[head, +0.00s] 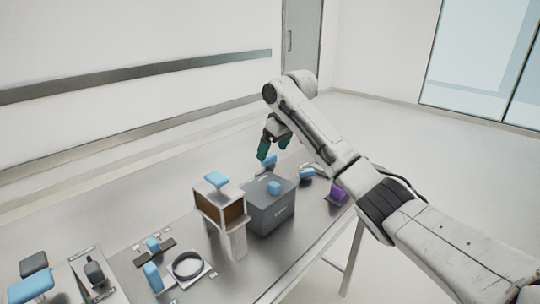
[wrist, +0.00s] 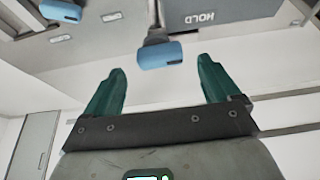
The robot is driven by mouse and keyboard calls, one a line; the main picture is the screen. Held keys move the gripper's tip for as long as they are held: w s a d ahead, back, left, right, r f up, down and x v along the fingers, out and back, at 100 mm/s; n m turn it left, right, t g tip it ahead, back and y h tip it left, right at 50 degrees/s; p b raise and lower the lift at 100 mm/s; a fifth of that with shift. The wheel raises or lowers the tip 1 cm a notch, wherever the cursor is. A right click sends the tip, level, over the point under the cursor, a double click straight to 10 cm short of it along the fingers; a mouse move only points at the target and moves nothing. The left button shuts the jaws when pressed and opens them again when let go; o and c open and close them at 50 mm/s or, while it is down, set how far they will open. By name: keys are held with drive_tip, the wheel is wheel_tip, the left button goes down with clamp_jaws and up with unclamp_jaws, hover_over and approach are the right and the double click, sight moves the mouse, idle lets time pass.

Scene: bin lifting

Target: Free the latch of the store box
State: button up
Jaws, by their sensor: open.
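A dark grey box (head: 270,212), which looks like the store box, stands on the table with a blue block (head: 275,187) on top. A blue handle (head: 268,161) shows at its far edge and seems to be the latch handle. My gripper (head: 274,150) hangs beside that handle, with its green fingers apart. In the wrist view, a blue handle (wrist: 160,55) on a dark stem lies between and just beyond the open fingertips (wrist: 160,68). It looks ungripped. Behind it is a grey surface marked HOLD (wrist: 205,18). How the latch sits is hidden in the head view.
A brown-and-white stand (head: 222,210) with a blue top is left of the box. A purple block (head: 338,192) and another blue handle (head: 306,172) lie to the right. A ring (head: 187,264) and several blue-handled fixtures fill the front left.

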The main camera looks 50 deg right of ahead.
sight(270, 157)
drive_tip(key=shift+x, duration=1.7)
drive_tip(key=shift+c, duration=0.4)
drive_tip(key=c, duration=1)
